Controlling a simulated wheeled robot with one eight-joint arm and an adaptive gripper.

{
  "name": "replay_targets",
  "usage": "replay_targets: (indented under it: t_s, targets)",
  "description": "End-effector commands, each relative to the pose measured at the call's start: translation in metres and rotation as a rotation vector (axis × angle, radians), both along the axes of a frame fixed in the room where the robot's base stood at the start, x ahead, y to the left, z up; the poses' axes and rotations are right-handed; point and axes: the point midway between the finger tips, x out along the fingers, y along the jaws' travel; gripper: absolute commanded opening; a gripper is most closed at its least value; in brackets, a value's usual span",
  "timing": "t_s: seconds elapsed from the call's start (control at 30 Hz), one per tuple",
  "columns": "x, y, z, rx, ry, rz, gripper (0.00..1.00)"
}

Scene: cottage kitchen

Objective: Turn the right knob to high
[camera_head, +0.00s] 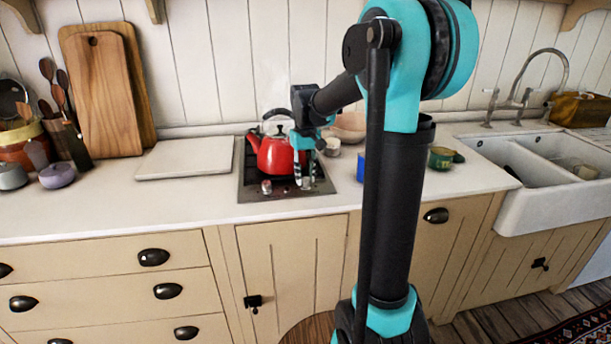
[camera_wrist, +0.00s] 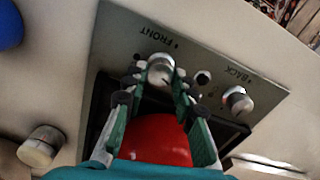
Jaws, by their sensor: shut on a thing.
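The hob (camera_head: 250,195) is a dark plate in the white worktop, with two silver knobs on its front strip. My gripper (camera_head: 304,181) reaches down at the right knob. In the wrist view my gripper (camera_wrist: 158,78) has its green fingers on either side of the knob marked FRONT (camera_wrist: 160,67), the right one, and is shut on it. The knob's dial setting is too small to read. The left knob (camera_head: 266,187), marked BACK in the wrist view (camera_wrist: 238,100), stands free. A red kettle (camera_head: 273,157) sits on the hob just behind my fingers.
A white board (camera_head: 187,158) lies left of the hob. A blue mug (camera_head: 361,166) and a green cup (camera_head: 441,157) stand to the right, partly near my arm. A pale bowl (camera_head: 350,126) is behind. The worktop in front of the board is clear.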

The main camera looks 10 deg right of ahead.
Motion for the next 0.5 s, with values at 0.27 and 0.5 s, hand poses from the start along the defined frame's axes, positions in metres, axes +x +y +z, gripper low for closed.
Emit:
replay_targets:
  t_s: [0.27, 0.5]
  targets:
    - [0.0002, 0.0006, 0.0003, 0.0, -0.001, 0.226, 0.0]
    - [0.0001, 0.0009, 0.0004, -0.001, -0.001, 0.357, 0.0]
